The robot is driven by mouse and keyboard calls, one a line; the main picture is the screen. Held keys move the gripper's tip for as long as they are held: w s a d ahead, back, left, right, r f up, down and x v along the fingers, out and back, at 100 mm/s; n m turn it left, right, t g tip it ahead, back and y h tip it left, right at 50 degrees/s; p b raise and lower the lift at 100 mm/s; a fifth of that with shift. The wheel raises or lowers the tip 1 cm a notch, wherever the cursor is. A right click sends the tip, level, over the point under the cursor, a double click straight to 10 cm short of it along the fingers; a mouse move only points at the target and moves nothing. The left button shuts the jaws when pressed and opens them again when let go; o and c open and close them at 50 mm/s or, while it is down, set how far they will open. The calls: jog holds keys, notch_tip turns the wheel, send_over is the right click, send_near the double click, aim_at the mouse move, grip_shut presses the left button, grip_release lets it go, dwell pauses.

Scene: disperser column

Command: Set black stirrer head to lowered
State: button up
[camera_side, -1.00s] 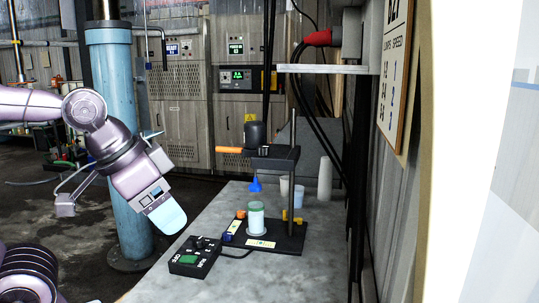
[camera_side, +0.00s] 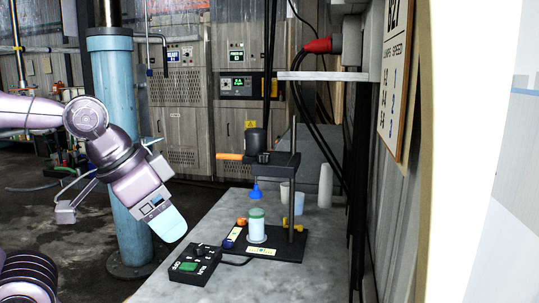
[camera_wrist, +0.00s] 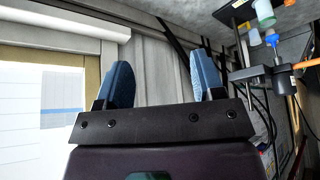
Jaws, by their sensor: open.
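The black stirrer head (camera_side: 256,140) sits on a dark arm on the vertical post (camera_side: 293,190), with an orange handle (camera_side: 229,156) pointing left. A blue stirrer tip (camera_side: 256,194) hangs below it, just above a jar with a green rim (camera_side: 256,226) on the black base (camera_side: 268,250). The head also shows at the upper right of the wrist view (camera_wrist: 284,80). My gripper (camera_side: 168,222) is left of the stand, apart from it and angled downward. In the wrist view its two blue fingers (camera_wrist: 158,85) are spread with nothing between them.
Pale cups (camera_side: 298,200) and a white cylinder (camera_side: 325,186) stand behind the stand. A light blue column (camera_side: 118,130) rises behind my arm. A shelf (camera_side: 328,76) juts out above right.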

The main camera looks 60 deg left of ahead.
jog(key=shift+c, duration=1.3)
jog(key=shift+a+f, duration=0.15)
jog(key=shift+a, duration=0.15)
jog(key=shift+c, duration=0.2)
jog(key=m+t+y, duration=0.7)
jog(key=m+t, duration=0.4)
jog(key=m, duration=0.2)
send_near(227, 157)
jog(key=shift+m, duration=0.3)
jog(key=x, duration=1.1)
jog(key=shift+f, duration=0.1)
